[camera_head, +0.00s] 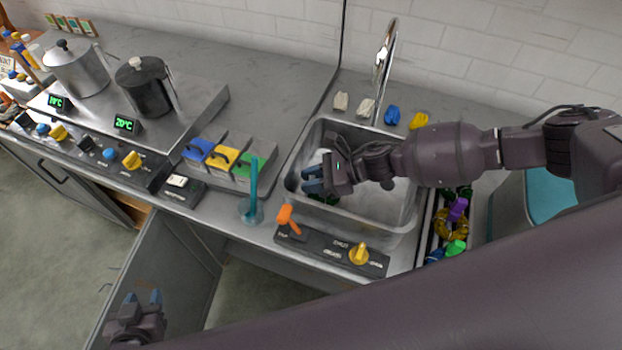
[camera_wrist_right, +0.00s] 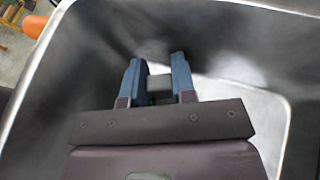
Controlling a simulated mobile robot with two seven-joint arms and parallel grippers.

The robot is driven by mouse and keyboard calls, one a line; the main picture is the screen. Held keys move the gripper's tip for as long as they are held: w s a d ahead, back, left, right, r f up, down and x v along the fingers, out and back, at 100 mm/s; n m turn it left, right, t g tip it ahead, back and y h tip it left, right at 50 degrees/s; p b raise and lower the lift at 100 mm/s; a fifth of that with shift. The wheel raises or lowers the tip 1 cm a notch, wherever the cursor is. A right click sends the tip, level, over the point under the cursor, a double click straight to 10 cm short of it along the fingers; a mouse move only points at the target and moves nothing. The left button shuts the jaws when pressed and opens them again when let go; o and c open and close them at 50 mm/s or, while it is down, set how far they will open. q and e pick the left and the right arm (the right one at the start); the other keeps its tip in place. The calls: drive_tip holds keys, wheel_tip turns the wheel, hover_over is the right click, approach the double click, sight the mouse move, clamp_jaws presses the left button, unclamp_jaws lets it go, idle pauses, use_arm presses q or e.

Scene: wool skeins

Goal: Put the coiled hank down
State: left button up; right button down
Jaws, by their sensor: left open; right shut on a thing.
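My right gripper (camera_head: 313,181) is down inside the metal sink (camera_head: 408,228), near its left wall. In the right wrist view, its blue fingers (camera_wrist_right: 156,72) stand a little apart with a small dark piece (camera_wrist_right: 159,88) between them. This gripper is shut on the coiled hank, which is mostly hidden. A bit of dark green (camera_head: 326,200) shows just below the fingers in the head view. I cannot tell whether it touches the sink floor. My left gripper (camera_head: 142,302) is open and empty, low at the left, in front of the counter.
A tray of coloured skeins (camera_head: 455,222) stands right of the sink. Small white, blue and yellow pieces (camera_head: 392,115) lie behind it. A teal stick in a glass (camera_head: 252,210), coloured bins (camera_head: 222,160) and two pots (camera_head: 148,90) are to the left. A cabinet door (camera_head: 165,270) hangs open.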

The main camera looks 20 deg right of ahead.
drive_tip(key=shift+f, duration=0.15)
drive_tip(key=c, duration=0.9)
unclamp_jaws()
drive_tip(key=shift+c, duration=0.2)
drive_tip(key=shift+r, duration=0.2)
drive_tip(key=v, duration=1.2)
drive_tip(key=shift+b, duration=0.45)
drive_tip(key=shift+s, duration=0.1)
